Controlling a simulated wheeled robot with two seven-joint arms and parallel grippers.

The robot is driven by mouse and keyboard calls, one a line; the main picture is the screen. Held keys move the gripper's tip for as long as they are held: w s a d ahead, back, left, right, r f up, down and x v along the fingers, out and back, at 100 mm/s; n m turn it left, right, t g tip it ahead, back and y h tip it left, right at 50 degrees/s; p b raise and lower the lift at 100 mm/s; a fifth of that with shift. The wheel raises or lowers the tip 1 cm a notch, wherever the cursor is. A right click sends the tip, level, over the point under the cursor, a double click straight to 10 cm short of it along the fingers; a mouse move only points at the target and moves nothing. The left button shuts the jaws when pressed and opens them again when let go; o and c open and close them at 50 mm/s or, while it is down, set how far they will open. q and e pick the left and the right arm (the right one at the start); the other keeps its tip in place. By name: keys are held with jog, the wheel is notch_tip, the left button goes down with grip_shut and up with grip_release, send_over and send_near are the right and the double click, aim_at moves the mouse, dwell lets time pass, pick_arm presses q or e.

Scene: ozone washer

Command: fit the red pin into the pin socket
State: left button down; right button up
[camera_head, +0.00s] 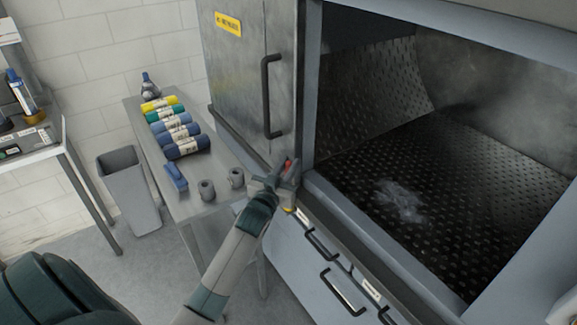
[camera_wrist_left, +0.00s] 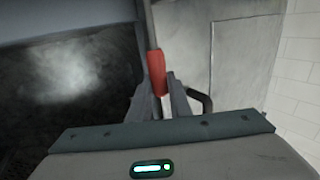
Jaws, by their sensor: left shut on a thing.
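The red pin (camera_wrist_left: 156,72) is upright between the fingers of my left gripper (camera_wrist_left: 161,98) in the left wrist view. The gripper is shut on the pin. I cannot make out the pin socket; the gripper may hide it.
The washer chamber (camera_head: 420,150) stands open with a perforated dark floor. Its grey door (camera_head: 243,75) with a black handle is left of the opening. A side table (camera_head: 190,205) holds rolled cloths (camera_head: 178,133), a brush (camera_head: 176,178) and two grey cylinders (camera_head: 207,190). A bin (camera_head: 130,190) stands left.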

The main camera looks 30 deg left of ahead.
pick_arm(q)
jog(key=shift+p, duration=0.35)
dwell(0.7)
jog(key=shift+f+b, duration=0.4)
jog(key=shift+f, duration=0.2)
dwell(0.4)
jog(key=shift+f+b, duration=1.05)
jog(key=shift+f, duration=0.6)
jog(key=c, duration=1.6)
grip_release()
jog(key=shift+o, duration=0.2)
jog(key=shift+s+d+f+b, duration=0.15)
jog(key=shift+s+b, duration=0.15)
jog(key=shift+s, duration=0.4)
jog(key=b+v, duration=0.4)
jog(key=v, duration=1.2)
jog(key=shift+r+b, duration=0.2)
jog(key=shift+b, duration=0.1)
